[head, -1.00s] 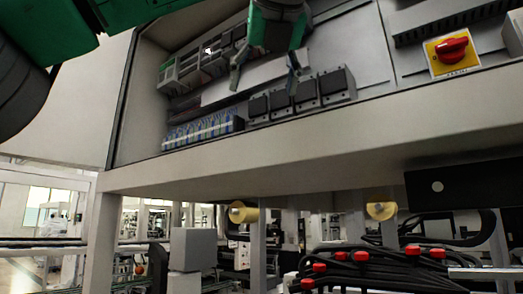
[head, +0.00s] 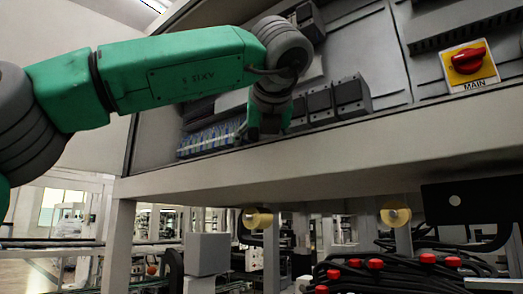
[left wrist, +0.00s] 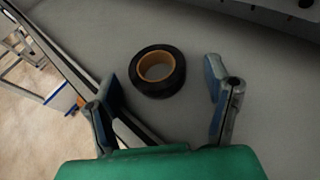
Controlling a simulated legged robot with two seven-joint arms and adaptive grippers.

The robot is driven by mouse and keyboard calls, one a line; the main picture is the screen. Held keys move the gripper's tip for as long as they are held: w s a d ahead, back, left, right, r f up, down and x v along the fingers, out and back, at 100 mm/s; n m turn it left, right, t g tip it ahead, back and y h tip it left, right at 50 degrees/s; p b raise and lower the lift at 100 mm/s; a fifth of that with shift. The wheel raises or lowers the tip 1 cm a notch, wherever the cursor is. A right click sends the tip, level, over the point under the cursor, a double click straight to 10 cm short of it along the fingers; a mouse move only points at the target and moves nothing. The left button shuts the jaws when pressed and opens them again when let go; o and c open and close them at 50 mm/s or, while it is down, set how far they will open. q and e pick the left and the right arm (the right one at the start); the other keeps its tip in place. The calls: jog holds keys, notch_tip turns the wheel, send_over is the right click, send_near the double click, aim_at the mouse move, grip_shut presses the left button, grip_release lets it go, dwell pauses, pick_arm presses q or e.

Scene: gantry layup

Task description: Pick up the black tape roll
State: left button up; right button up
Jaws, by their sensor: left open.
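The black tape roll (left wrist: 152,90), with an orange-yellow core, lies flat on a grey surface (left wrist: 255,110) in the left wrist view. My left gripper (left wrist: 162,72) is open; its two fingers stand apart with the roll in view between them, slightly closer to the left finger. Nothing is held, and I cannot tell how far the fingertips are above the surface. In the head view my left gripper (head: 266,134) points down behind the cabinet's front ledge. The roll does not show there. My right gripper is in neither view.
The cabinet's front ledge (head: 330,150) runs below my left arm. Black modules (head: 340,97), a row of blue-and-grey terminals (head: 210,138) and a red switch on yellow (head: 467,58) are nearby. In the wrist view, floor (left wrist: 35,125) shows beyond the left edge.

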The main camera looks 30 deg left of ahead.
pick_arm(q)
jog(key=shift+w+a, duration=0.1)
jog(key=shift+w, duration=0.1)
jog(key=shift+s, duration=0.15)
jog(key=c, duration=0.3)
jog(key=shift+s, duration=0.1)
jog(key=c, duration=1)
jog(key=shift+o, duration=0.2)
jog(key=shift+r, duration=0.1)
